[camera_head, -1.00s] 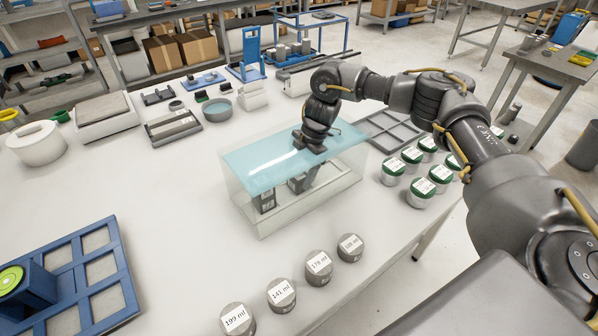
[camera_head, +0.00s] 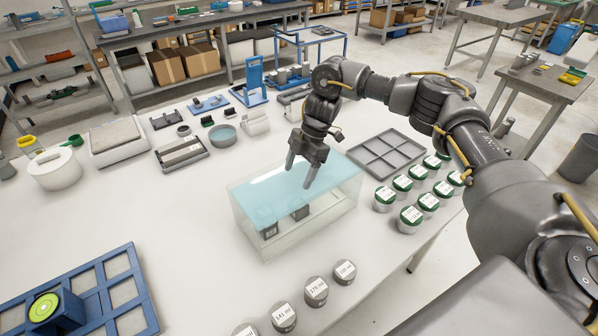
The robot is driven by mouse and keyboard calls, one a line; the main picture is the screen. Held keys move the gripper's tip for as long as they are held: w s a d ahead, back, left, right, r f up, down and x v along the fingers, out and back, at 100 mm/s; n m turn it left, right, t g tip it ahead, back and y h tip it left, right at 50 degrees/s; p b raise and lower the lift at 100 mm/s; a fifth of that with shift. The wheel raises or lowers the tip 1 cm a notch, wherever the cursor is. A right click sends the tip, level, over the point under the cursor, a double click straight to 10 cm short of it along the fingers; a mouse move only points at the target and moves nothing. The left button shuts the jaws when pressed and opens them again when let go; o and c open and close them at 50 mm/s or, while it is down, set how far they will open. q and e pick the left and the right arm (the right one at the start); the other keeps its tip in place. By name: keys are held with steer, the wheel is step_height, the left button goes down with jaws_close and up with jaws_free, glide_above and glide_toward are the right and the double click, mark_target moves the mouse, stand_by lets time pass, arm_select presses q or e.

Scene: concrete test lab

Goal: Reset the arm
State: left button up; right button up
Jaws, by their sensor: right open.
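My right arm reaches in from the right. Its gripper (camera_head: 300,178) points down above the clear water tank (camera_head: 285,215), with its two fingers apart and nothing between them. The fingertips look to be above the blue water surface. Two dark blocks show inside the tank, one at the left (camera_head: 268,230) and one near the middle (camera_head: 300,210). My left gripper is not in view.
Several grey labelled canisters (camera_head: 316,291) stand in front of the tank. Several green-lidded jars (camera_head: 410,217) and an empty grey divided tray (camera_head: 385,153) are at its right. A blue divided rack (camera_head: 120,290) lies at front left.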

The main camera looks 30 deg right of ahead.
step_height(320, 180, up, 3)
steer(key=shift+f+p, duration=0.15)
steer(key=shift+p, duration=0.55)
